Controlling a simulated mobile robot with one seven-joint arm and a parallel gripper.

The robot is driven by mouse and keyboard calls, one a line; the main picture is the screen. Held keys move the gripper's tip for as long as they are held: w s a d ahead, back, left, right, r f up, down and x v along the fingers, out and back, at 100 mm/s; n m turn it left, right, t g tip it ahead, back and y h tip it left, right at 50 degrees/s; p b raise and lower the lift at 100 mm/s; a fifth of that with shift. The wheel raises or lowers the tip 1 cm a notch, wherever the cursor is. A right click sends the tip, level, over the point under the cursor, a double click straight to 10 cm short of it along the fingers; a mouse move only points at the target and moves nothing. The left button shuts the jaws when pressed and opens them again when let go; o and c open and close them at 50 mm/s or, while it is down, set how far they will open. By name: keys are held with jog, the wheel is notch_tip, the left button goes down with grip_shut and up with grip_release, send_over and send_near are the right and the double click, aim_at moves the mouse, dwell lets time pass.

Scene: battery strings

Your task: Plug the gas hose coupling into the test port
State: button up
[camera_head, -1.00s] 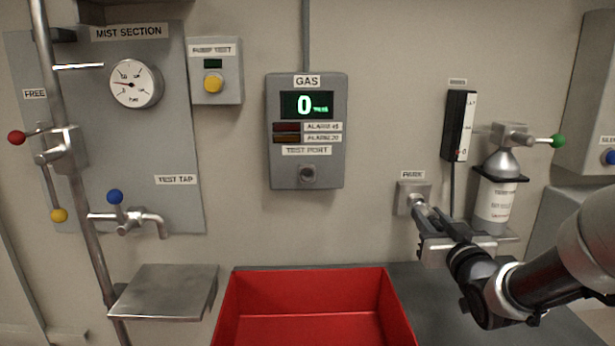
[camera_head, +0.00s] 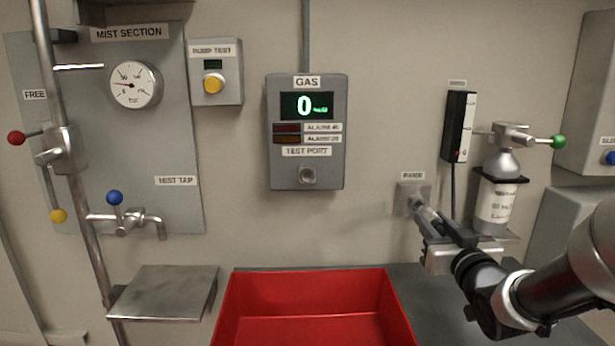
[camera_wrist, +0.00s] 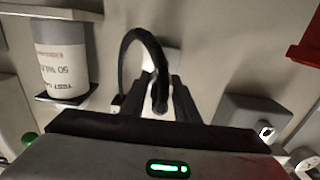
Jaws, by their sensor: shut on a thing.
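The hose coupling (camera_head: 427,214) is a light metal cylinder in front of the square PARK holder (camera_head: 411,196) on the wall. My gripper (camera_head: 436,226) is shut on it, pointing up and left toward the holder. I cannot tell whether the coupling's tip is still inside the holder or just clear of it. In the wrist view, the black hose (camera_wrist: 131,50) arches over to the gripper fingers (camera_wrist: 160,106), which hide most of the coupling. The test port (camera_head: 308,175) is a round socket low on the grey GAS box (camera_head: 334,120), left of my gripper. Its display reads 0.
A gas bottle (camera_head: 496,204) with a green-handled valve (camera_head: 558,142) stands right of the holder. A black flow meter (camera_head: 458,126) hangs above. A red tray (camera_head: 230,300) and a metal shelf (camera_head: 160,292) lie below. The wall between holder and GAS box is clear.

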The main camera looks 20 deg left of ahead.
aim_at(444, 235)
jog(key=shift+v, duration=2.5)
